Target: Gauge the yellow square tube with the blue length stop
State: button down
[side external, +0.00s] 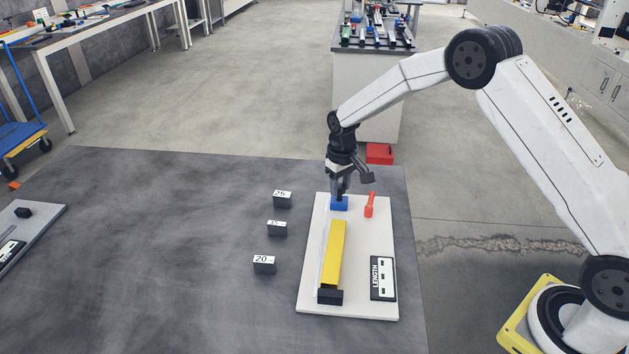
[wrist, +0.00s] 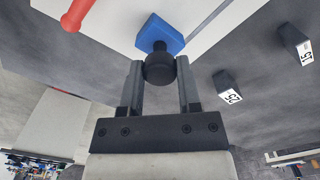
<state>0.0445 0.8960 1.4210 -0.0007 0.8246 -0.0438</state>
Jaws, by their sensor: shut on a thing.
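The yellow square tube (side external: 333,252) lies lengthwise on the white gauge board (side external: 309,283). Its near end is at a black end block (side external: 330,297) on the board. The blue length stop (side external: 339,204) sits on the board beyond the tube's far end, with a small gap between them. My gripper (side external: 339,191) points down over the stop. In the wrist view my gripper (wrist: 160,82) is shut on the black round knob (wrist: 159,68) of the blue stop (wrist: 159,35). The tube is not visible in the wrist view.
A red handle (side external: 369,205) stands right of the stop, also in the wrist view (wrist: 75,14). A LENGTH card (side external: 382,278) lies on the board's right. Black blocks labelled 25 (side external: 282,200), 15 (side external: 277,229) and 20 (side external: 264,265) stand left of the board.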

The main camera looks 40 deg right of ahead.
aim_at(339, 203)
jog(key=s+a, duration=0.5)
jog(key=shift+a, duration=0.1)
jog(key=shift+c, duration=1.4)
grip_release()
jog(key=shift+s, duration=0.1)
jog(key=shift+r, duration=0.15)
notch_tip(339, 203, up, 8)
jog(key=shift+f, duration=0.2)
